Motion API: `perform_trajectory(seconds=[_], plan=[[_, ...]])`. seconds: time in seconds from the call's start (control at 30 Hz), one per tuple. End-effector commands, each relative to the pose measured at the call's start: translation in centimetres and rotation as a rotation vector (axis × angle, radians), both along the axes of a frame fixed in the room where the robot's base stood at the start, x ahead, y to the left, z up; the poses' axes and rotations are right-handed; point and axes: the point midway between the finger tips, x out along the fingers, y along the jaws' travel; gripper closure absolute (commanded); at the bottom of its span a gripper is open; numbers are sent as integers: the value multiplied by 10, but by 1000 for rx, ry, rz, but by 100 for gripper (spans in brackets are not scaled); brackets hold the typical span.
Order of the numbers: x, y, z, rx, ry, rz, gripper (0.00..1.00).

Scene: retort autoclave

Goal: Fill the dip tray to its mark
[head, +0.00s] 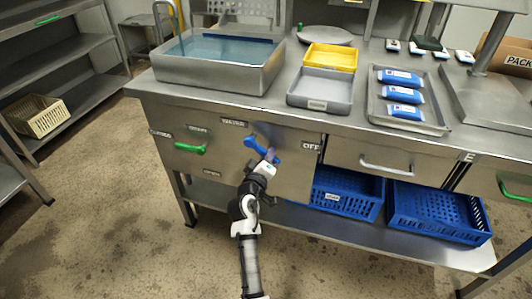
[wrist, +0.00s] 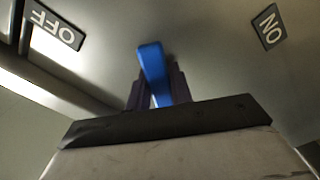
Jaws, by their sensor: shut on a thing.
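The dip tray (head: 215,72) is a large steel basin on the left end of the counter, with bluish water (head: 215,48) in it. I cannot make out a level mark. A blue lever (head: 258,146) sits on the front panel below the WATER label (head: 234,122). My gripper (head: 268,160) is shut on this lever. The wrist view shows the blue lever (wrist: 153,70) between my fingers, with the OFF label (wrist: 55,26) to the left and the ON label (wrist: 269,26) to the right. A green handle (head: 190,149) is farther left on the panel.
A yellow tray (head: 330,49), a grey tray (head: 320,103) and a steel tray (head: 430,124) with blue packs stand on the counter. Blue crates (head: 347,207) sit on the lower shelf. The floor in front is clear.

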Motion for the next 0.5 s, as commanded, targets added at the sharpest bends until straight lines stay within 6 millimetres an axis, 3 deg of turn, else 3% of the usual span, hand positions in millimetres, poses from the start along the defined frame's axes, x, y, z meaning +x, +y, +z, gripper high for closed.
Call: perform_trajectory(seconds=[0.03,0.5], plan=[[0,-2,9,-37,12,-1,100],[-3,-12,34,-401,129,-1,100]])
